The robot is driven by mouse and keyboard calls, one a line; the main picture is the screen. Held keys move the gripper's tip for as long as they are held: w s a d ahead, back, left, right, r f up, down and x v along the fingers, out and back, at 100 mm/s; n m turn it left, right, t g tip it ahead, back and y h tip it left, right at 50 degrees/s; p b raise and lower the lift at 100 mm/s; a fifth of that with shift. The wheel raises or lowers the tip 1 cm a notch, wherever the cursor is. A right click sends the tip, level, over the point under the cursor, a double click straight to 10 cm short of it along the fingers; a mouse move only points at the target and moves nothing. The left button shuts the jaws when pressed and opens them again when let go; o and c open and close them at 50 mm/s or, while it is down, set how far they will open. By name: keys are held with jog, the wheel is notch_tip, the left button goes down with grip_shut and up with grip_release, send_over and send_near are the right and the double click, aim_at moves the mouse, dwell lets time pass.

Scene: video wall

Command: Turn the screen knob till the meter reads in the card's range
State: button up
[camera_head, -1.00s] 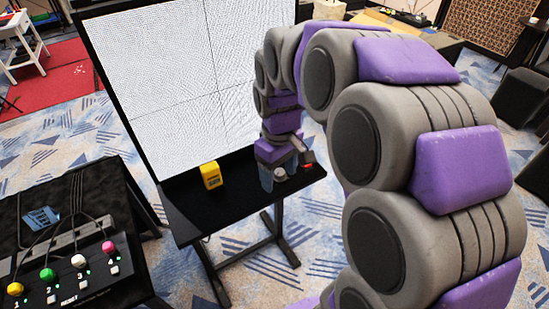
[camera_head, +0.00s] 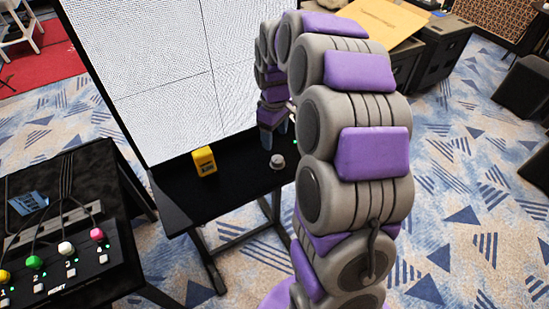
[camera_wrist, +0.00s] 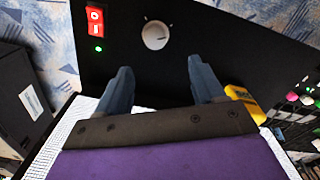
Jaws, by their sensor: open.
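The pale round knob (camera_head: 277,161) stands on the black shelf below the large white screen (camera_head: 165,75). In the wrist view the knob (camera_wrist: 156,36) shows a short dark mark on its face, beyond and between my fingertips. My gripper (camera_wrist: 160,82) is open and empty, apart from the knob. In the head view my gripper (camera_head: 275,135) is by the screen, partly hidden by my arm. A small yellow box (camera_head: 204,161), perhaps the meter, stands left of the knob; its reading is too small to tell. No range card can be made out.
A red switch (camera_wrist: 95,18) and a lit green light (camera_wrist: 98,49) are left of the knob in the wrist view. A dark console (camera_head: 75,265) with coloured buttons stands at the left. Patterned carpet (camera_head: 450,190) is open at the right.

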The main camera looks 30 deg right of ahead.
aim_at(278, 158)
jog(key=f, duration=0.3)
jog(key=d+f+b, duration=0.1)
jog(key=f, duration=0.5)
jog(key=shift+s+d+f+b, duration=0.1)
jog(key=shift+d+f+b, duration=0.2)
jog(key=shift+b, duration=0.1)
jog(key=shift+a+f, duration=0.4)
jog(key=shift+a, duration=0.2)
jog(key=shift+d, duration=0.35)
jog(key=shift+c, duration=0.3)
jog(key=shift+d, duration=0.25)
jog(key=shift+c, duration=1.4)
jog(key=shift+a, duration=0.35)
jog(key=c, duration=0.5)
jog(key=shift+c, duration=1)
jog(key=shift+d, duration=0.1)
